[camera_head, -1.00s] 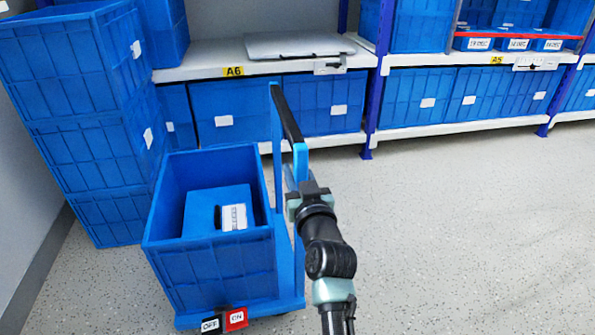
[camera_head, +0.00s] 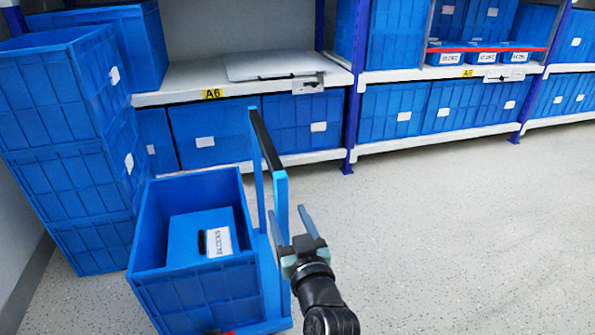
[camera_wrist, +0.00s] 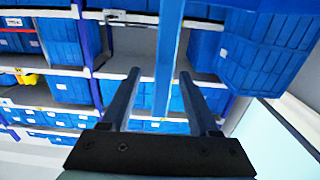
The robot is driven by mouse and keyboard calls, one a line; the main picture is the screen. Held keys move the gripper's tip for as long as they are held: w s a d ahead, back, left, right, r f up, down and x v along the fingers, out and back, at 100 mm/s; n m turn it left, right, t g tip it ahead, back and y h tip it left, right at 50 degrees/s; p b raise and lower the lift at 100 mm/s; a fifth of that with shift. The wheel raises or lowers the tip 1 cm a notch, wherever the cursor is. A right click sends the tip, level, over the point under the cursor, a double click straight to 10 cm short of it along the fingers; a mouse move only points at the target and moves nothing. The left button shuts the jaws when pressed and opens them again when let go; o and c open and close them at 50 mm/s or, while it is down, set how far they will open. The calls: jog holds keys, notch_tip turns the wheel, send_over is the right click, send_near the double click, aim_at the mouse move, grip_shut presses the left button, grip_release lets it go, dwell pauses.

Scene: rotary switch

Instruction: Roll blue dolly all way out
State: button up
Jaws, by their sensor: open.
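The blue dolly (camera_head: 270,317) stands on the floor at lower left, its upright handle on its right side. The handle has blue posts (camera_head: 281,207) and a black grip bar (camera_head: 265,140). A large blue crate (camera_head: 197,290) rides on the dolly and holds a smaller blue box (camera_head: 187,238) with a white label. My gripper (camera_head: 291,214) is open beside the near handle post. In the wrist view, a blue post (camera_wrist: 168,55) appears between the spread fingers of my gripper (camera_wrist: 159,76); whether it touches them I cannot tell.
A tall stack of blue crates (camera_head: 85,160) stands left of the dolly. Behind it is a shelf marked A6 (camera_head: 212,94), with a flat grey lid (camera_head: 275,65) on top and crates below. Open floor (camera_head: 440,240) lies to the right.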

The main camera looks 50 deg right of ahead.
jog(key=p+v, duration=0.1)
jog(key=v, duration=0.5)
jog(key=shift+d, duration=0.1)
dwell(0.4)
